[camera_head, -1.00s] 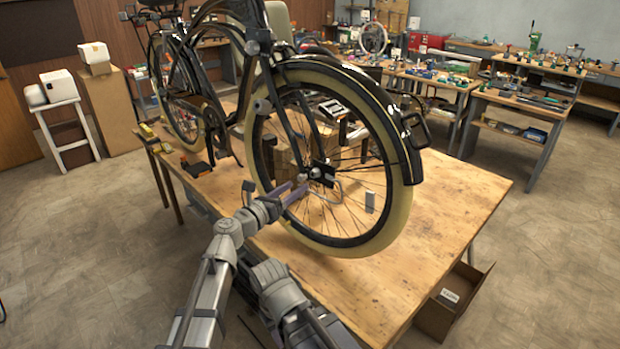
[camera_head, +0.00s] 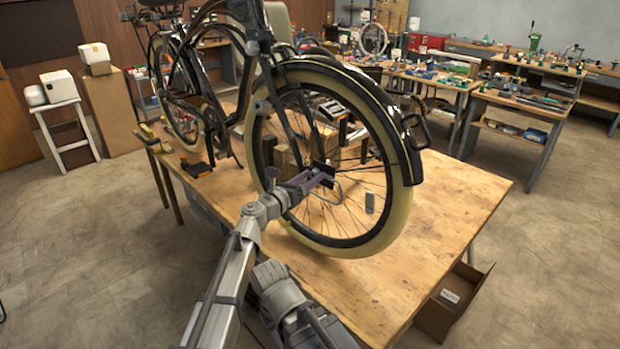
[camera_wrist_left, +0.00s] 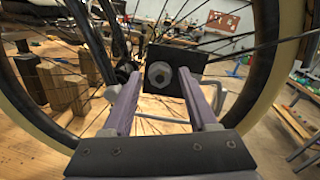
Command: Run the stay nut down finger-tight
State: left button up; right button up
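The trike's cream-tyred wheel (camera_head: 383,236) stands upright over the wooden table. At its hub is a dark square plate (camera_wrist_left: 193,58) with a round grey nut (camera_wrist_left: 159,74) on its face, which I take to be the stay nut. In the head view the nut is hidden behind my left gripper (camera_head: 322,176). In the left wrist view that gripper's two purple fingers (camera_wrist_left: 162,82) are apart, one on each side of the nut. I cannot tell whether the tips touch it. A bent grey rod (camera_wrist_left: 240,103) runs right of the hub. My right gripper is not in view.
The wooden table (camera_head: 455,205) has bare room to the right of the wheel. Wooden blocks (camera_wrist_left: 60,90) stand behind the wheel. Spokes and the dark fork (camera_head: 292,125) are close around the hub. An open box (camera_head: 450,305) is below the table's right edge.

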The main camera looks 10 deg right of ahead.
pick_arm(q)
grip_shut()
dwell(0.5)
